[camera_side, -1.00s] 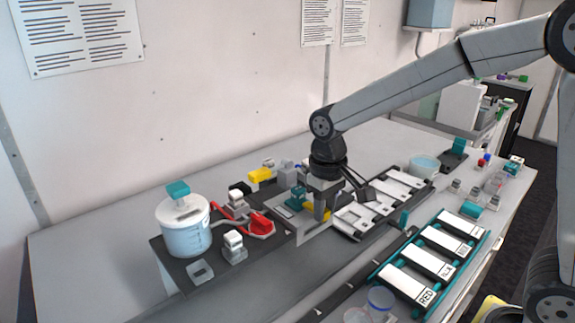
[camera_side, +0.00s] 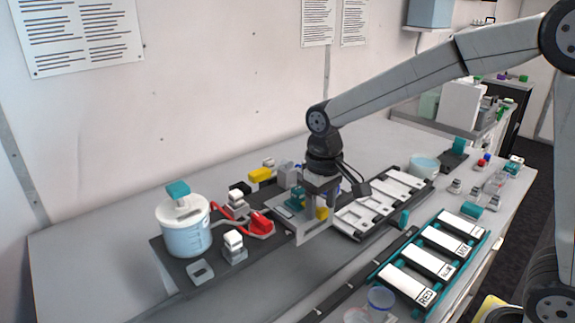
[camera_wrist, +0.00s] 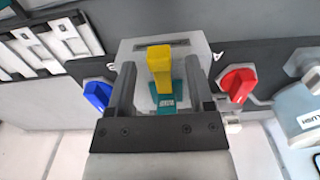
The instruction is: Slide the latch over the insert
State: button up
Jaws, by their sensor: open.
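The yellow latch (camera_wrist: 161,68) lies between the two fingers of my gripper (camera_wrist: 165,80) in the wrist view. My gripper is open, with a finger on each side of the latch and a gap to each. A teal insert with a small label (camera_wrist: 166,102) sits just below the latch in that view, partly hidden by my gripper body. In the side view my gripper (camera_side: 314,206) points down over the grey plate (camera_side: 309,232). The yellow latch (camera_side: 321,213) shows beside the fingers there. Whether the latch overlaps the insert is hard to tell.
In the wrist view a blue knob (camera_wrist: 97,94) is left of my gripper and a red knob (camera_wrist: 238,83) is right. A white container with a teal cap (camera_side: 184,229) stands at the left in the side view. A rack with white labelled bars (camera_side: 428,261) lies front right.

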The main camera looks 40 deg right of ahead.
aim_at(321, 208)
jog(key=shift+r, duration=3.7)
jog(key=s+d+f+t, duration=0.1)
jog(key=s+d+f, duration=0.1)
jog(key=s+f, duration=0.3)
jog(key=s+d+f+t, duration=0.1)
jog(key=s+d+f, duration=0.2)
jog(key=s+f, duration=0.3)
notch_tip(321, 208, down, 5)
jog(key=shift+r+t, duration=0.1)
jog(key=shift+t, duration=0.2)
